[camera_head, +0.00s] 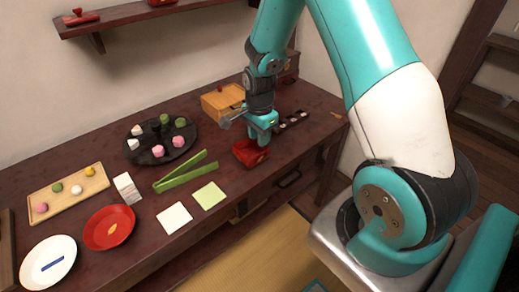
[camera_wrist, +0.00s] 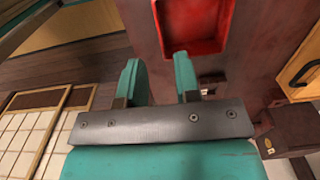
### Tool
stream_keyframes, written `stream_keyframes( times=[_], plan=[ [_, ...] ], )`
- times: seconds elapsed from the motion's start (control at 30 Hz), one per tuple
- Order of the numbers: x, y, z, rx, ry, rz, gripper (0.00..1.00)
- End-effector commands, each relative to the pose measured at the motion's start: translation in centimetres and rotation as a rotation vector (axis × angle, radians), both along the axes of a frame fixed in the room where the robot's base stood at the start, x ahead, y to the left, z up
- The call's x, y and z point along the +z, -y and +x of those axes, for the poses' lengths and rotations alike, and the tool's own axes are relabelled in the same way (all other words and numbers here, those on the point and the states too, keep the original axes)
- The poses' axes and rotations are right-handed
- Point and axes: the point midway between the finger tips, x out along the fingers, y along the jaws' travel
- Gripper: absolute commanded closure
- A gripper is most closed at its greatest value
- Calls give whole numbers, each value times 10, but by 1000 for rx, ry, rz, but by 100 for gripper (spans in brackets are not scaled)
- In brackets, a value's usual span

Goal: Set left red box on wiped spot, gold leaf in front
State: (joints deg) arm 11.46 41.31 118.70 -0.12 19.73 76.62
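A small open red box (camera_head: 250,152) stands near the front edge of the dark red table, towards its right side. A small gold mark (camera_head: 262,157) shows on its side facing the head camera. My gripper (camera_head: 262,128) is just above and beside the box, pointing down. In the wrist view its two teal fingers (camera_wrist: 157,65) are apart with nothing between them. The box's red hollow (camera_wrist: 193,25) shows beyond the right fingertip; whether they touch I cannot tell. I cannot make out a wiped spot.
A wooden box (camera_head: 222,101) and a dark strip of small pieces (camera_head: 292,121) lie close to my gripper. Green tongs (camera_head: 185,178), paper squares (camera_head: 174,218), a black sweets tray (camera_head: 160,153) and a red plate (camera_head: 109,228) fill the left. A wall shelf (camera_head: 125,14) hangs above.

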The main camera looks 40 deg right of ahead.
Motion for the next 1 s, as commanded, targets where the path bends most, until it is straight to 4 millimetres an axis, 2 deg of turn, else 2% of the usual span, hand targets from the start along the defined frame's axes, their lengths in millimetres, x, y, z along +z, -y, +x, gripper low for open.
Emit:
stream_keyframes(
  times=[0.1, 0.27, 0.37, 0.47, 0.57, 0.6, 0.7, 0.8, 0.9, 1.0],
  plan=[
    [20, 0, 0, 0, 3, -1, 70],
    [36, -3, 0, 17, 3, 3, 70],
    [59, -24, -4, 143, 22, 25, 70],
    [98, -66, -18, 423, 65, 70, 70],
    [144, -120, -51, 814, 127, 121, 70],
    [161, -140, -68, 982, 155, 140, 70],
    [195, -180, -117, 1378, 228, 175, 70],
    [217, -205, -163, 1713, 297, 195, 70],
    [228, -218, -198, 1951, 349, 203, 70],
    [233, -223, -217, 2084, 380, 206, 70]
  ],
)
